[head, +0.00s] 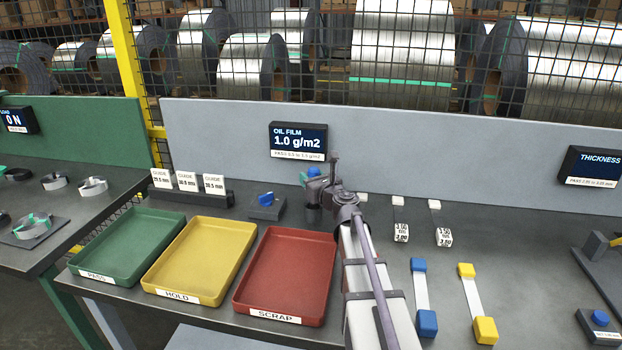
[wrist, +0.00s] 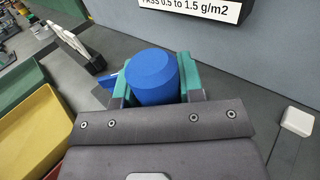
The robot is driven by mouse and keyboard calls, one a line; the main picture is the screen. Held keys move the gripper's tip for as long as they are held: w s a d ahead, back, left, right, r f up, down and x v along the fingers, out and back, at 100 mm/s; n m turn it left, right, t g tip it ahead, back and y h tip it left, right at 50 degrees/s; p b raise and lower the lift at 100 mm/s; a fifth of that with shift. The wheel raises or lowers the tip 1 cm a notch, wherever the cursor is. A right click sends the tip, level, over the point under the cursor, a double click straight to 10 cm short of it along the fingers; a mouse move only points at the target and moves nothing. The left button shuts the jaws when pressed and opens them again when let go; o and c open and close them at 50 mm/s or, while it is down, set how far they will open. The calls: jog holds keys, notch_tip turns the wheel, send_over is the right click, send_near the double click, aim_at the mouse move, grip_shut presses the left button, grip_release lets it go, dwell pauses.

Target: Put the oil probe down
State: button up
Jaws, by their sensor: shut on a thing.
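The oil probe shows as a rounded blue body (wrist: 153,77) between the green fingertips of my gripper (wrist: 155,88) in the wrist view. My gripper is shut on it. In the head view my gripper (head: 316,183) is behind the red tray, in front of the grey back panel, and the probe's blue top (head: 314,171) shows there. A dark cylindrical part shows just below the fingers; I cannot tell whether it is the probe's lower end or a stand, or whether it touches the bench. The oil film display (head: 298,141) above reads 1.0 g/m2.
A dark block with a blue piece (head: 266,200) stands just left of my gripper. The green (head: 95,276), yellow (head: 170,291) and red (head: 270,310) trays look empty. Strip samples with blue ends (head: 421,290) and yellow ends (head: 474,299) lie right of my arm.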

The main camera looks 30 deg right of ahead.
jog(key=shift+f+b, duration=0.65)
jog(key=shift+f, duration=0.5)
jog(key=shift+f+b, duration=0.3)
jog(key=o, duration=1.1)
jog(key=shift+c, duration=0.2)
jog(key=shift+s, duration=0.1)
jog(key=s, duration=1)
jog(key=shift+s+d, duration=0.3)
jog(key=shift+d, duration=0.1)
